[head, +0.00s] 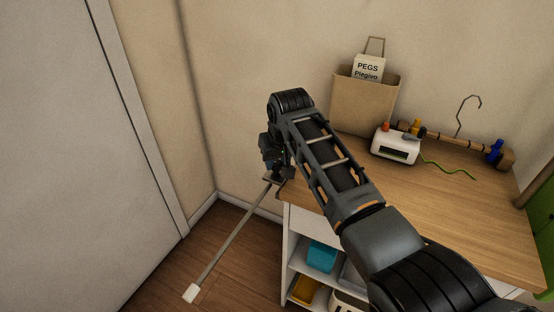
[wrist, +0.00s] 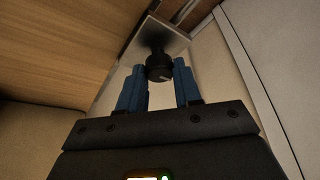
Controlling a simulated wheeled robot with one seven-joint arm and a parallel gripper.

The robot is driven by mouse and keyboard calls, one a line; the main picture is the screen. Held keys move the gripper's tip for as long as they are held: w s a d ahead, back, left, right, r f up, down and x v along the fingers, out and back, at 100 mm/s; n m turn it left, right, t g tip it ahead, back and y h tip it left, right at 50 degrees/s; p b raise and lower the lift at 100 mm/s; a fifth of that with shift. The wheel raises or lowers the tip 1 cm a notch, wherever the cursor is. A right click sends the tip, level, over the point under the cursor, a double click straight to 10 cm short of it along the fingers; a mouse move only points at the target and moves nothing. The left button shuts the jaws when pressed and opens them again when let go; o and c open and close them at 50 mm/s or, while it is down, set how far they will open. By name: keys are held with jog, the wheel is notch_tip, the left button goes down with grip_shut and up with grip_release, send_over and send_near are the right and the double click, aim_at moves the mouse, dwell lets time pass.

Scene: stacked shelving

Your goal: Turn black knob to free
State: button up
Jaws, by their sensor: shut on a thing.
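The black knob (wrist: 160,68) shows in the wrist view, below a pale metal plate (wrist: 178,42) at the edge of the wooden worktop. My gripper (wrist: 159,72) has one blue finger on each side of the knob and is shut on it. Any marking for the free setting cannot be read. In the head view my gripper (head: 271,157) is at the worktop's left corner, and the knob is hidden there. A thin rod (head: 228,238) slants down to the left from this corner, with a white end block (head: 190,293).
The wooden worktop (head: 440,205) carries a peg bag (head: 365,105), a white device (head: 395,147) and a wooden rail (head: 455,140) with coloured pegs. Shelves below hold a blue bin (head: 321,256) and a yellow one (head: 305,289). A grey door (head: 70,150) stands left; floor between is clear except the rod.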

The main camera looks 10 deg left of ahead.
jog(key=shift+c, duration=0.9)
jog(key=n+g+y+b, duration=0.1)
jog(key=n, duration=0.2)
jog(key=shift+w+d+n, duration=0.1)
jog(key=shift+n, duration=0.3)
jog(key=n+g+b, duration=0.1)
jog(key=n+b, duration=0.1)
jog(key=n+y+b, duration=0.1)
jog(key=n+b, duration=0.1)
jog(key=n, duration=0.1)
jog(key=shift+w+f+g, duration=0.2)
jog(key=shift+g, duration=0.2)
jog(key=n+g+b, duration=0.1)
jog(key=n+b, duration=0.2)
jog(key=n+g+b, duration=0.1)
jog(key=n+b, duration=0.1)
jog(key=b, duration=0.2)
jog(key=shift+w+f+n+y+b, duration=0.1)
jog(key=shift+n+y+b, duration=0.2)
jog(key=shift+n, duration=0.1)
jog(key=n+g+b, duration=0.1)
jog(key=n+b, duration=0.1)
jog(key=b, duration=0.3)
jog(key=shift+r+n+b, duration=0.3)
jog(key=shift+n+b, duration=0.5)
jog(key=shift+b, duration=0.5)
